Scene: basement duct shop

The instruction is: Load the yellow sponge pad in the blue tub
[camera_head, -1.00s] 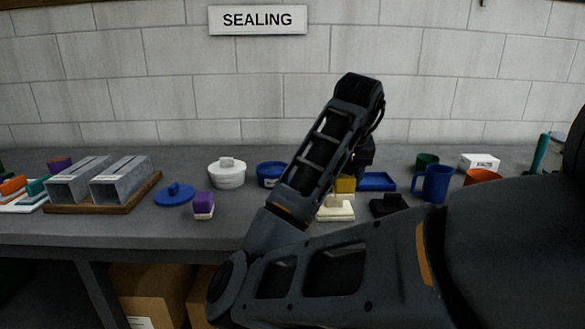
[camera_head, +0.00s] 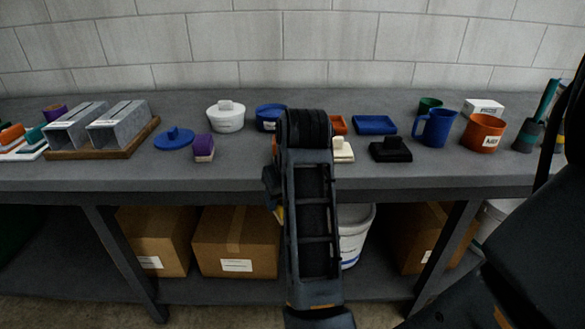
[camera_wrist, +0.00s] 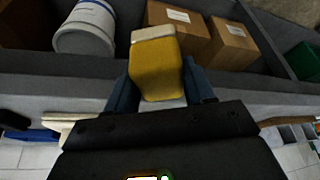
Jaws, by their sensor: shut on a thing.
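A yellow sponge pad (camera_wrist: 155,68) with a pale end is held between the two fingers of my gripper (camera_wrist: 158,88) in the wrist view. In the head view only a yellow sliver (camera_head: 279,214) shows beside my arm, which hides most of the gripper; it appears in front of the bench edge, apart from the bench top. The blue tub (camera_head: 268,112) stands at the back of the bench, left of my arm, partly hidden by it. Its inside is hardly visible.
A white tub (camera_head: 225,120), blue lid (camera_head: 174,140) and purple-topped block (camera_head: 203,147) are left of the blue tub. A blue tray (camera_head: 375,125), black block (camera_head: 390,151) and blue mug (camera_head: 435,128) are right.

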